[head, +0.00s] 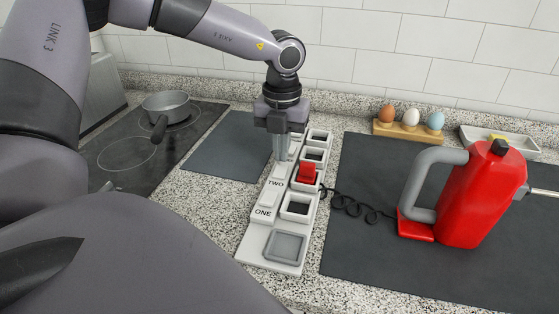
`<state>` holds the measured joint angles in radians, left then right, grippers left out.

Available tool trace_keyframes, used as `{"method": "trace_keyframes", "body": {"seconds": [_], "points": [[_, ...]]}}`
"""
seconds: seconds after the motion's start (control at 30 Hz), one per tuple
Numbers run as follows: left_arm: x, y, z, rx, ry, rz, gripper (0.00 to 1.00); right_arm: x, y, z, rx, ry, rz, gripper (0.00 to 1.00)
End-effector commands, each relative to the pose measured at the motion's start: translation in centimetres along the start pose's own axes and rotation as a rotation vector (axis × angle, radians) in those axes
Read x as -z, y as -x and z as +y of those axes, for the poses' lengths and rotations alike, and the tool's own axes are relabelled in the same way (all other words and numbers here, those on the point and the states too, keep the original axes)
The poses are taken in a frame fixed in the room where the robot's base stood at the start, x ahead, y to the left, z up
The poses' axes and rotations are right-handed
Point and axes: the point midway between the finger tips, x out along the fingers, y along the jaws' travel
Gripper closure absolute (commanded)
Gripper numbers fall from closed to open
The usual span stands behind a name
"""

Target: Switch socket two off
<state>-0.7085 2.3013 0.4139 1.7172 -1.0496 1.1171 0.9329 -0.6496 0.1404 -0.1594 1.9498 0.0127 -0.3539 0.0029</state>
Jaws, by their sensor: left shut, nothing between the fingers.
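A white socket strip (257,238) lies on the counter, running away from me, with a column of switches on its left and square sockets on its right. The socket beside the label TWO holds a red plug (306,173) with a coiled black cord. The switch marked TWO (275,184) is left of it, with the one marked ONE (264,210) nearer me. My left gripper (281,156) points down, shut and empty, over the switch column just beyond the TWO label. It hides part of the switches there; I cannot tell whether it touches one. My right gripper is not in view.
A red kettle-like appliance (470,200) stands on a dark mat (350,252) at right. Behind are an egg holder (400,132) and a grey tray (535,150). A pot (167,107) sits on the hob at left. A dark mat (225,150) lies clear left of the strip.

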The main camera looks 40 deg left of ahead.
Motion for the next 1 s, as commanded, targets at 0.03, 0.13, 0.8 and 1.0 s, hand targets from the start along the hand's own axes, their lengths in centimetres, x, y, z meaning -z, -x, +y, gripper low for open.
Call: {"method": "trace_keyframes", "body": {"seconds": [0.03,0.13,0.8,1.0], "points": [[0.0,0.0,0.0,0.0,0.0,0.0,1.0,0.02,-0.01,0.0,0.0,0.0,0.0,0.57],[0.0,0.0,0.0,0.0,0.0,0.0,1.0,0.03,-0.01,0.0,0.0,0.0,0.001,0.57],[0.0,-0.39,0.0,0.0,0.0,0.0,1.0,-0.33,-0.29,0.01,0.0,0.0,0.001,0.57],[0.0,-0.66,0.0,0.0,0.0,0.0,1.0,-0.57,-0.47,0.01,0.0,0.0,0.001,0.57]]}}
